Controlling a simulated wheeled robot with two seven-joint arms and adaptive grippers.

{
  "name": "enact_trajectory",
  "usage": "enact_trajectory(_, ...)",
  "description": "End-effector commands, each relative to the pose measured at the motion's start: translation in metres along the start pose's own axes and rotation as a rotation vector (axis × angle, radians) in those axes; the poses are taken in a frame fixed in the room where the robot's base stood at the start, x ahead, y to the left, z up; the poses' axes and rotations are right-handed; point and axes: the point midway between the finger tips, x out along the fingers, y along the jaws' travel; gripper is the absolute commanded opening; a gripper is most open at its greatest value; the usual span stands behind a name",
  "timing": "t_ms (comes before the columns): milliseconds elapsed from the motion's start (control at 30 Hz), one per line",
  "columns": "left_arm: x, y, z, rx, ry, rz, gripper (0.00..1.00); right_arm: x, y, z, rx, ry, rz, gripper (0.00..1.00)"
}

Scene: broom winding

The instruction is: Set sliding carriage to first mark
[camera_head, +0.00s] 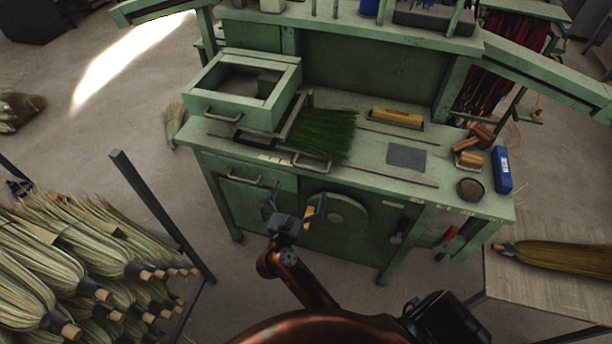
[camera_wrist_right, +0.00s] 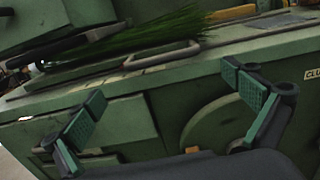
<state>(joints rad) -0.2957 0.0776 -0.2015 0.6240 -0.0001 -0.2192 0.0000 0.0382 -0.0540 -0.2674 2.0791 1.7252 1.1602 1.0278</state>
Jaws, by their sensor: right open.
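The sliding carriage appears to be the metal-handled piece on the green workbench (camera_head: 375,179). Its handle (camera_head: 312,162) sticks out at the bench's front edge, beside a bundle of green bristles (camera_head: 322,137). The handle (camera_wrist_right: 165,53) and bristles (camera_wrist_right: 130,38) also show in the right wrist view. Small pale labels (camera_head: 275,159) lie along the front edge to the left of the handle; I cannot read them as marks. My right gripper (camera_head: 293,207) is open and empty, in front of the bench and below the handle. Its spread fingers (camera_wrist_right: 172,110) touch nothing visible. My left gripper is out of view.
A green open box (camera_head: 220,97) stands on the bench's left end. A yellow block (camera_head: 397,117), wooden pieces (camera_head: 470,155), a round cup (camera_head: 469,188) and a blue box (camera_head: 502,170) sit to the right. Brooms (camera_head: 80,255) are stacked at left.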

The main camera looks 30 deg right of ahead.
Motion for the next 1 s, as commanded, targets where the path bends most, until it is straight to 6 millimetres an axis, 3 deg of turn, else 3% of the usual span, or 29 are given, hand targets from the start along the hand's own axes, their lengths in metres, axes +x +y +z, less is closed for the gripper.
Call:
enact_trajectory(200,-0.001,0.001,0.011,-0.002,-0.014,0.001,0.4,0.027,-0.001,0.003,0.016,0.003,-0.004,1.0)
enact_trajectory(500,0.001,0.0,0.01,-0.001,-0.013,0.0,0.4,0.068,-0.001,0.001,0.012,0.003,-0.003,1.0)
enact_trajectory(900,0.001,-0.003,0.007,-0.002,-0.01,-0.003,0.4,0.076,-0.001,0.001,0.012,0.006,-0.003,1.0)
enact_trajectory(1000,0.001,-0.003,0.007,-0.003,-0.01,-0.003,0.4,0.076,-0.001,0.001,0.012,0.006,-0.003,0.93)
